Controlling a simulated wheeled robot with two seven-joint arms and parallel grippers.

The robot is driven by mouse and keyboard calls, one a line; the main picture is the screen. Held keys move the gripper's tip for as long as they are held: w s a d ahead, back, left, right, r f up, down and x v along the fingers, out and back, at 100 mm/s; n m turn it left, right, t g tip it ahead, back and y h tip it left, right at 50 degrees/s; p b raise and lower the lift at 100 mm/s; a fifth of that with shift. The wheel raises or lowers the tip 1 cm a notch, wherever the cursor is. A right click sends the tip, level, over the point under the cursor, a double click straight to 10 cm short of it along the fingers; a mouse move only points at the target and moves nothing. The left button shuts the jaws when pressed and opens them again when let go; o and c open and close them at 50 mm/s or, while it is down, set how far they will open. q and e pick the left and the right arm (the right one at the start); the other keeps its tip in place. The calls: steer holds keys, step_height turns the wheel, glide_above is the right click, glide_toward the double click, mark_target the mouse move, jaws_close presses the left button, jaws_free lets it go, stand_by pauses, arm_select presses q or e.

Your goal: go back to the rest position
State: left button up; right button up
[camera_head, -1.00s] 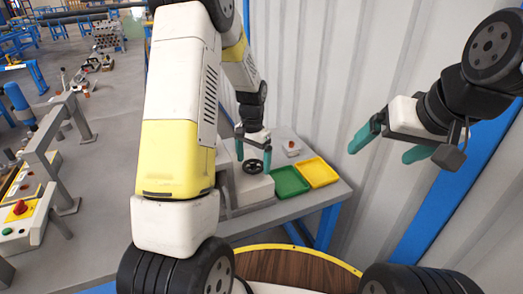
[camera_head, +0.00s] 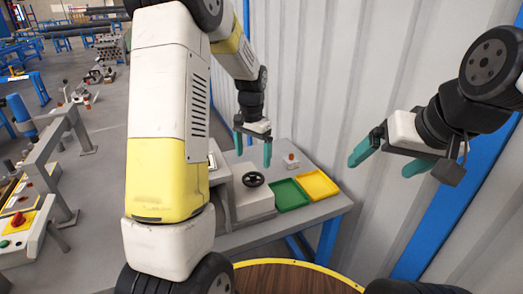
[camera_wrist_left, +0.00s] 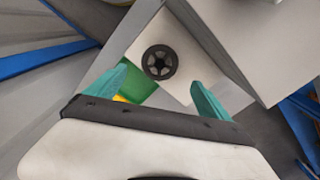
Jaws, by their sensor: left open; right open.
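My left gripper (camera_head: 253,146) is open and empty, raised above the workbench near the corrugated wall. It also shows in the left wrist view (camera_wrist_left: 158,95), its two teal fingers spread apart. Beyond and below the fingers is a black handwheel (camera_head: 253,179) on a pale block (camera_head: 250,203); the handwheel shows between the fingers in the left wrist view (camera_wrist_left: 160,62). My right gripper (camera_head: 402,160) is open and empty at the right, in front of the wall. My left arm hides part of the bench.
A green tray (camera_head: 289,195) and a yellow tray (camera_head: 318,185) lie side by side on the grey bench (camera_head: 270,231). A small device with a red button (camera_head: 291,161) stands behind them. At far left is a control box with a red button (camera_head: 18,220).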

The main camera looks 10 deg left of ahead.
arm_select(q)
steer(key=s+r+n+t+h, duration=0.1)
steer(key=s+r+n+t, duration=0.15)
steer(key=s+r, duration=0.8)
steer(key=s+d+r+n+t+h, duration=0.1)
steer(key=s+d+r+n+t, duration=0.1)
steer(key=s+r, duration=0.5)
steer(key=s+t, duration=0.1)
steer(key=s, duration=0.5)
steer(key=shift+s+t, duration=0.3)
steer(key=shift+t, duration=0.05)
